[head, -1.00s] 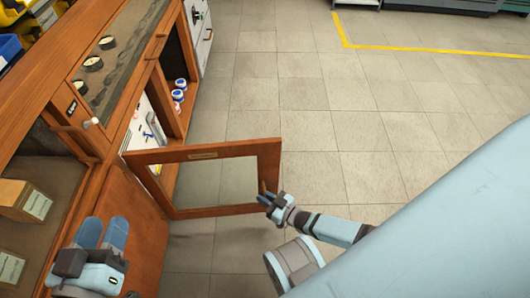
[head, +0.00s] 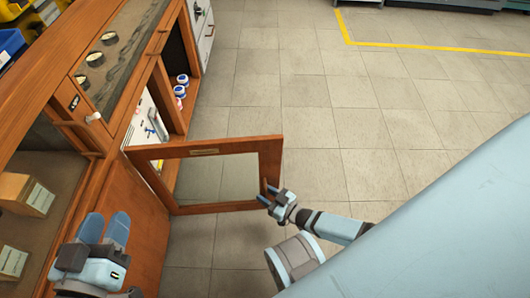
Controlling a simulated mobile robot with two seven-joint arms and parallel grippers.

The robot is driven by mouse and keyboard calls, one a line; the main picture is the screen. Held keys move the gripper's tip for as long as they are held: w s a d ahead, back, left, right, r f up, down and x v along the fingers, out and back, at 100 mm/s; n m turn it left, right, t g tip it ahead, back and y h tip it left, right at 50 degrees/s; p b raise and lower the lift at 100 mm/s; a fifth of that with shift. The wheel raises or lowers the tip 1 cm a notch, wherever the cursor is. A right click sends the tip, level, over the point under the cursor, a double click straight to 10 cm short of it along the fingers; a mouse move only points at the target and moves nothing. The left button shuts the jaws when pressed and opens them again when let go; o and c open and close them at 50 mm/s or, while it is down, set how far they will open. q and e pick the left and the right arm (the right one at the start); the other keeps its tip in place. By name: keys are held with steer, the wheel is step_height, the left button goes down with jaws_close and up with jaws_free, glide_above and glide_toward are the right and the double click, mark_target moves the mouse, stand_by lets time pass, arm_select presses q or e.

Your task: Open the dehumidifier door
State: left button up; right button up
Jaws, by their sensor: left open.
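The dehumidifier door (head: 232,144), a brown wooden frame with a clear pane and a small label on its top rail, stands swung wide open from the wooden cabinet (head: 140,215). Its free edge points right, over the floor. My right gripper (head: 267,195) is at that free edge, beside a small handle (head: 263,186). Its two fingers look apart; whether they touch the door cannot be told. My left gripper (head: 104,228) is open and empty at the lower left, in front of the cabinet.
An open compartment shows blue-and-white containers (head: 181,86) and small tools. Labelled boxes (head: 24,193) sit behind the cabinet front at the left. A white knob (head: 92,117) sticks out of the cabinet. The tiled floor (head: 330,110) to the right is clear, with a yellow line farther back.

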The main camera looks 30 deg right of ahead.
arm_select(q)
steer(key=shift+n+t, duration=0.4)
steer(key=shift+t, duration=0.4)
step_height(320, 180, up, 4)
steer(key=p, duration=0.3)
steer(key=shift+s+r, duration=0.15)
arm_select(e)
steer(key=v, duration=1.3)
steer(key=shift+s, duration=0.3)
arm_select(q)
steer(key=shift+s, duration=0.1)
arm_select(e)
steer(key=shift+s, duration=0.1)
